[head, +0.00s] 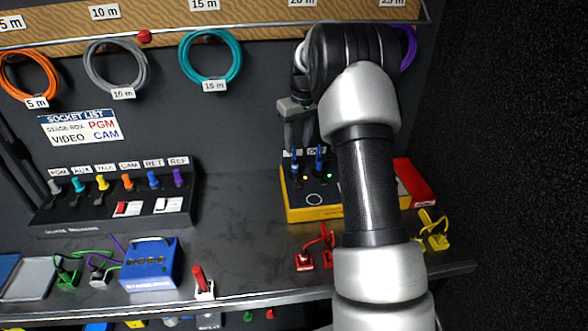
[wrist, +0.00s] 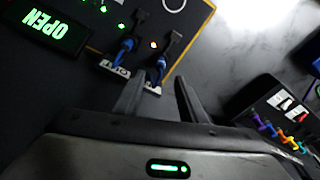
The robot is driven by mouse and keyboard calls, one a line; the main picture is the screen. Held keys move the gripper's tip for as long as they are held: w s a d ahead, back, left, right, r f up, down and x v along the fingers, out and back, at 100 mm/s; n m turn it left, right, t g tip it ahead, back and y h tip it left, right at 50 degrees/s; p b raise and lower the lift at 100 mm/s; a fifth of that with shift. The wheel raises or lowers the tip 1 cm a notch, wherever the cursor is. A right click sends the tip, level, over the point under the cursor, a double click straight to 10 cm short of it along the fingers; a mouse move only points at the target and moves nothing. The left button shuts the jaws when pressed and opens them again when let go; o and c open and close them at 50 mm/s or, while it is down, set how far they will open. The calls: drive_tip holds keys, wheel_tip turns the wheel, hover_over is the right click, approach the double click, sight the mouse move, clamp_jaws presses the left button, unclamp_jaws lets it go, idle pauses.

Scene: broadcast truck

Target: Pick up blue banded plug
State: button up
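Two dark plugs with blue parts stand upright in the yellow box (head: 316,213): a left one (head: 295,164) and a right one (head: 319,157). In the wrist view both show blue bands, one plug (wrist: 127,47) at the upper left and the other (wrist: 161,62) just ahead of the fingertips. I cannot tell which is the one named. My gripper (wrist: 158,78) is open, with nothing between its fingers. In the head view my gripper (head: 298,140) hangs just above and behind the plugs, partly hidden by my arm.
A black panel (head: 110,205) with several coloured plugs stands at left. A blue box (head: 150,268), a red switch (head: 202,283), red plugs (head: 305,260) and yellow plugs (head: 436,232) lie on the bench. Coiled cables (head: 211,55) hang on the wall.

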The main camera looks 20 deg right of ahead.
sight(296, 160)
drive_tip(key=f, duration=0.5)
drive_tip(key=w+f, duration=0.1)
drive_tip(key=f, duration=0.2)
drive_tip(key=shift+a+f, duration=0.15)
drive_tip(key=shift+f, duration=0.2)
clamp_jaws()
